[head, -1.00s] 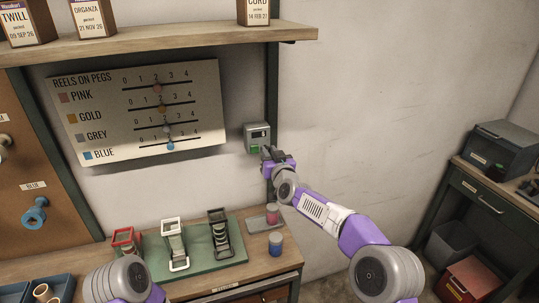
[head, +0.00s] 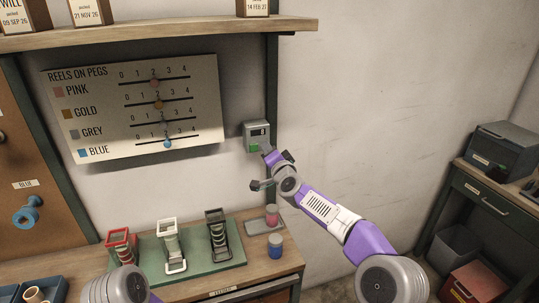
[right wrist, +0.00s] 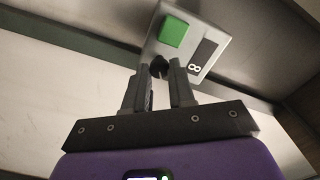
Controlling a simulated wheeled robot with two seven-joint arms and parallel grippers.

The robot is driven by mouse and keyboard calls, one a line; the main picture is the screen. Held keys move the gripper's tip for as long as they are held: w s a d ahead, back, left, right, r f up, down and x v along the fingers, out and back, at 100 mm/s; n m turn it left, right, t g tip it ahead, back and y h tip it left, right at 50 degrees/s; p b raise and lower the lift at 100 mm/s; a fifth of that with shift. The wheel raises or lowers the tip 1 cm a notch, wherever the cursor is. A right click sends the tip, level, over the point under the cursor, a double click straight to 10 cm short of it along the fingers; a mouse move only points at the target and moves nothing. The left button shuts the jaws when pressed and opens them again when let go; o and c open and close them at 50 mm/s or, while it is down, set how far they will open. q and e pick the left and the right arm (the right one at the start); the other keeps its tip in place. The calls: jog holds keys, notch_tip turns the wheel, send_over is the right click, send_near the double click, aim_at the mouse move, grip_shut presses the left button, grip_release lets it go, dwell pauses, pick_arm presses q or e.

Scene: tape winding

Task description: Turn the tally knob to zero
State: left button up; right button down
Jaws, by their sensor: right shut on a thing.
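The tally box (head: 257,136) is a small grey wall box with a green button and a dark display. In the right wrist view its face (right wrist: 215,28) shows the green button (right wrist: 172,31), a display (right wrist: 201,58) with a digit that looks like an 8 turned sideways, and the black knob (right wrist: 158,67). My right gripper (head: 270,155) is at the box's lower right; in its wrist view its fingertips (right wrist: 161,74) are shut on the knob. The knob is hidden in the head view. My left gripper is out of view.
A "reels on pegs" board (head: 135,108) hangs left of the box, under a wooden shelf (head: 150,32). Below, the bench holds a green mat (head: 228,262) with several stands, and a blue jar (head: 275,246) stands beside a grey tray (head: 256,226). The wall to the right is bare.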

jog(key=m+b, duration=0.1)
jog(key=m, duration=0.5)
jog(key=shift+m, duration=0.3)
dwell(0.4)
jog(key=c, duration=1)
grip_release()
jog(key=shift+s+b, duration=0.15)
jog(key=shift+b, duration=0.2)
jog(key=b+v, duration=0.2)
jog(key=v, duration=0.5)
jog(key=shift+s, duration=0.15)
